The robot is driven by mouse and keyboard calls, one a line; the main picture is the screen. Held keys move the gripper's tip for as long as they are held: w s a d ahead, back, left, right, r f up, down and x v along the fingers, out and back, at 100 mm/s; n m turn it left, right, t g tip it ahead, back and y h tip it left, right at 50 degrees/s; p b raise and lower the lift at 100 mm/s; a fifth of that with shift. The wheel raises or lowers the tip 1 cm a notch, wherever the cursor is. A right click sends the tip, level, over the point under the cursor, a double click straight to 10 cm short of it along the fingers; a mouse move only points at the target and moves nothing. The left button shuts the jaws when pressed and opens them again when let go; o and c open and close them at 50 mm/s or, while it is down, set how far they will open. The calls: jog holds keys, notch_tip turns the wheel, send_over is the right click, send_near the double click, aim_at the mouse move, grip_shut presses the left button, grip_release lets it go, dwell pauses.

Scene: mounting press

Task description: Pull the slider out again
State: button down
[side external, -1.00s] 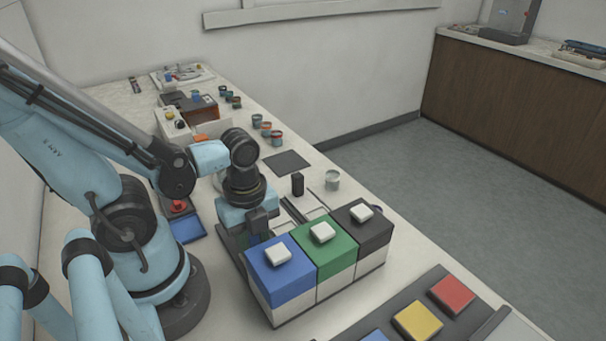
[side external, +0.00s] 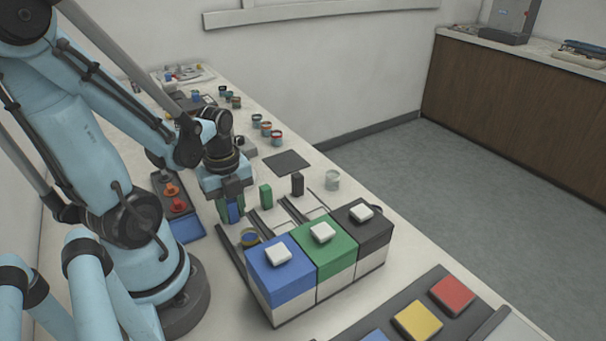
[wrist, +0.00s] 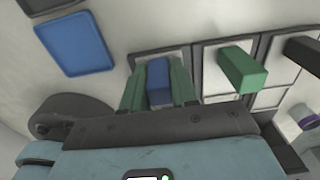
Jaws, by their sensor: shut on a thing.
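The blue slider's upright blue handle (side external: 234,212) stands at the outer end of the left lane, well away from the blue press box (side external: 281,272). My gripper (side external: 230,208) points down over it and is shut on it. In the wrist view the blue handle (wrist: 158,82) sits between the two green fingers of my gripper (wrist: 158,74). The slider's plate is partly hidden by the gripper.
The green handle (side external: 265,195) and black handle (side external: 297,184) stand to the right in their own lanes, before the green box (side external: 322,251) and black box (side external: 361,229). A blue tray (side external: 188,230) lies to the left.

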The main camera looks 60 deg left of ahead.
jog(key=shift+a, duration=0.3)
jog(key=c, duration=1)
grip_release()
jog(key=shift+d, duration=0.1)
jog(key=shift+o, duration=0.2)
jog(key=shift+r, duration=0.15)
notch_tip(320, 180, up, 12)
jog(key=shift+w+d+f+n+t+y, duration=0.2)
jog(key=shift+w+d+n+t+y, duration=0.1)
jog(key=shift+w+n, duration=0.25)
jog(key=w+d+n+t, duration=0.6)
jog(key=w+d+n, duration=0.4)
jog(key=n, duration=0.7)
jog(key=shift+w+d+t, duration=0.15)
jog(key=shift+w+t, duration=0.05)
jog(key=shift+t, duration=0.1)
